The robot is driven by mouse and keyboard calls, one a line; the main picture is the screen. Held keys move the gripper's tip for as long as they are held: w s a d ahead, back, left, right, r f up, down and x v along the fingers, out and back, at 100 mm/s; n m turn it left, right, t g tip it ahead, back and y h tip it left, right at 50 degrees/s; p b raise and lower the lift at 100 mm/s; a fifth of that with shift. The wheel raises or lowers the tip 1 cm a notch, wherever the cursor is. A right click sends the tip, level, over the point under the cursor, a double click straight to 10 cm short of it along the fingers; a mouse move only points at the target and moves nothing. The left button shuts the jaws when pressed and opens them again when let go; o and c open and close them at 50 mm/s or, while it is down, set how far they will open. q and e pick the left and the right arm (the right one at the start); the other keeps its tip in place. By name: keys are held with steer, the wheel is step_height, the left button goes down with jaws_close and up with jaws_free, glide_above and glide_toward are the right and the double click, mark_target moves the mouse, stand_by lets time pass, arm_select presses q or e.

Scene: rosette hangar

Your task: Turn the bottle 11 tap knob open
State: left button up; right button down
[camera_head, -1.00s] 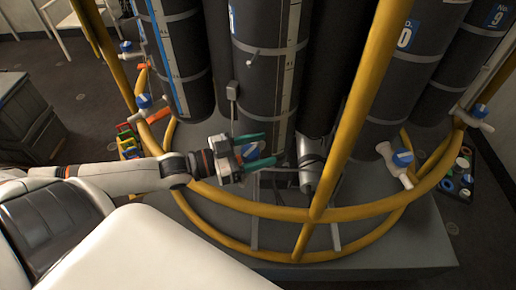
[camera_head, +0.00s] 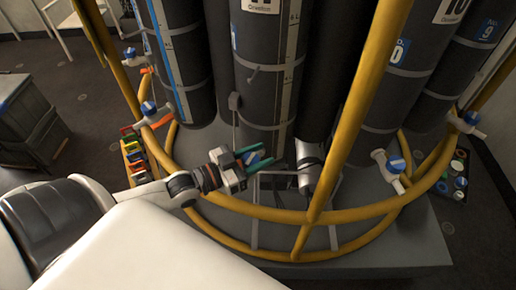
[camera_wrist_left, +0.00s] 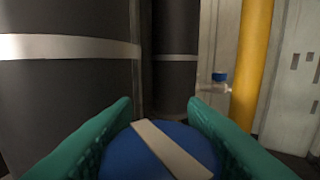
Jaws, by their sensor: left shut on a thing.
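Bottle 11 (camera_head: 264,80) is a dark upright cylinder with a grey band and a partly cut-off label at the top of the head view. Its tap knob (camera_wrist_left: 160,150) is blue with a pale stripe across its face, slanting down to the right in the left wrist view. My left gripper (camera_head: 258,148), with green fingers, is shut on this knob, one finger on each side. In the head view the fingers largely hide the knob and the tap body. My right gripper is not in view.
A yellow tubular frame (camera_head: 262,213) curves around the bottles, close under my left gripper. A yellow post (camera_head: 350,115) rises to its right. Other blue-knobbed taps stand left (camera_head: 149,109) and right (camera_head: 396,164). Bins of coloured parts (camera_head: 133,158) lie at the left.

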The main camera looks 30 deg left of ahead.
arm_select(q)
steer(key=shift+w+a+r+n+t+y+p, duration=0.15)
steer(key=shift+n+t+y+p, duration=0.2)
steer(key=shift+y+p, duration=0.2)
steer(key=shift+s+r+n+t+y+p, duration=0.1)
steer(key=shift+n+t+y+p, duration=0.15)
steer(key=shift+n+y+p, duration=0.25)
steer(key=shift+f+n+y+p, duration=0.15)
steer(key=shift+n+y+p, duration=0.25)
steer(key=shift+y, duration=0.25)
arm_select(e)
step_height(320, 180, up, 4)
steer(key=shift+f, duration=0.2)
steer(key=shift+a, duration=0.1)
arm_select(q)
steer(key=o, duration=1)
steer(key=shift+a+f, duration=0.1)
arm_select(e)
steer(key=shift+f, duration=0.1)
arm_select(q)
steer(key=shift+s+f, duration=0.1)
steer(key=shift+s, duration=0.3)
steer(key=shift+b+v, duration=1.6)
steer(key=shift+v, duration=4)
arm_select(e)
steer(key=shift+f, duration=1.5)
